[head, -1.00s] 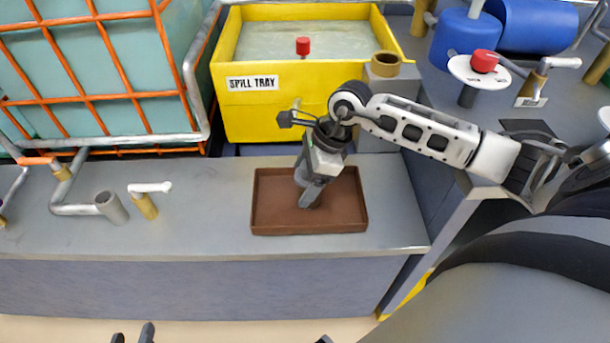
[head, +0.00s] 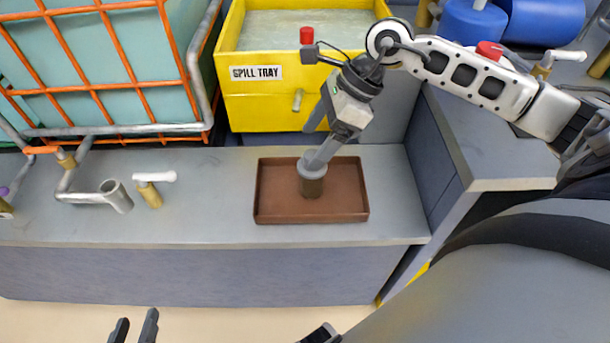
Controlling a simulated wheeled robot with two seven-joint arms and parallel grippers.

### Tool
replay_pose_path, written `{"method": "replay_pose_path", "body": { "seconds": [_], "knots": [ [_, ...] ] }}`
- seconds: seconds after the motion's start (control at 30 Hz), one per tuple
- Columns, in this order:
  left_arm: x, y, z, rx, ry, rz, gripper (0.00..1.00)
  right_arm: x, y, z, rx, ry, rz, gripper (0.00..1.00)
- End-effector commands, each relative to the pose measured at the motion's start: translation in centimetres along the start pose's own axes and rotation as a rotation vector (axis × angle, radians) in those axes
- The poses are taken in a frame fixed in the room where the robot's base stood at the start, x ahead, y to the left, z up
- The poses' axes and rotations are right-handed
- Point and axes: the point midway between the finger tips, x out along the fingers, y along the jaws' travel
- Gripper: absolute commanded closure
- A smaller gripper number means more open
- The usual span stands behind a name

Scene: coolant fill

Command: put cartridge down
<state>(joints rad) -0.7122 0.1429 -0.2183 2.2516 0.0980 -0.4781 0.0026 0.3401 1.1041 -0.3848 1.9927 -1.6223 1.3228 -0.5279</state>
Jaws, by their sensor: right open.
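My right gripper (head: 313,142) is open, just above the cartridge. One finger reaches down to the cartridge's top and overlaps it in the picture; I cannot tell if they touch. The other finger is up and to the left, clear of it. My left gripper (head: 136,322) shows only its two fingertips at the bottom edge, apart, with nothing visible between them.
A yellow spill tray (head: 270,105) stands behind the counter (head: 220,200). A caged teal tank (head: 100,75) is at the back left. A pipe with a grey open end (head: 118,197) and a white-handled valve (head: 153,186) are left of the brown tray. The counter between is clear.

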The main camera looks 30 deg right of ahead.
Motion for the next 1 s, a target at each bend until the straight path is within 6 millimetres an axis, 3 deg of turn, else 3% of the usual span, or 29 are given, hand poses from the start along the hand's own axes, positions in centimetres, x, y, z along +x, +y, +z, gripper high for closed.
{"method": "replay_pose_path", "body": {
  "seconds": [0.03,0.13,0.2,0.27,0.37,0.43,0.5,0.53,0.6,0.7,0.8,1.0],
  "knots": [
    [0.0,0.0,0.0,0.000,0.000,0.000,0.64,1.9,2.4,1.9,0.049,-0.115,0.087,0.22],
    [0.0,0.0,0.1,0.000,0.000,0.000,0.64,4.4,8.2,7.9,0.299,-0.479,0.337,0.22],
    [0.0,0.0,0.0,-0.001,0.000,-0.001,0.64,3.8,10.6,12.1,0.608,-0.764,0.538,0.22],
    [0.0,0.0,0.0,-0.001,0.000,-0.001,0.64,2.7,10.7,14.0,0.925,-0.970,0.693,0.22],
    [0.0,0.0,0.0,-0.001,0.000,-0.001,0.64,2.5,8.3,13.2,1.556,-1.228,0.909,0.22],
    [0.0,0.0,0.0,-0.002,0.000,-0.001,0.64,4.3,6.9,10.1,2.026,-1.321,1.014,0.22],
    [0.0,0.0,0.0,-0.002,0.000,-0.001,0.64,7.1,6.9,6.5,2.462,-1.340,1.076,0.22],
    [0.0,0.0,0.0,-0.002,0.000,-0.001,0.64,8.4,7.3,5.1,-2.630,1.325,-1.089,0.22],
    [0.0,0.0,0.0,-0.002,0.000,-0.001,0.64,11.0,9.0,2.4,-2.498,1.066,-0.933,0.22],
    [0.0,0.0,0.0,-0.002,0.000,-0.001,0.64,13.3,11.2,0.2,-2.369,0.844,-0.800,0.22],
    [0.0,0.0,0.0,-0.002,0.000,-0.001,0.64,14.2,12.4,-0.5,-2.312,0.749,-0.747,0.22],
    [0.0,0.0,0.0,-0.002,0.001,-0.001,0.64,14.4,12.6,-0.6,-2.306,0.734,-0.738,0.22]
  ]
}}
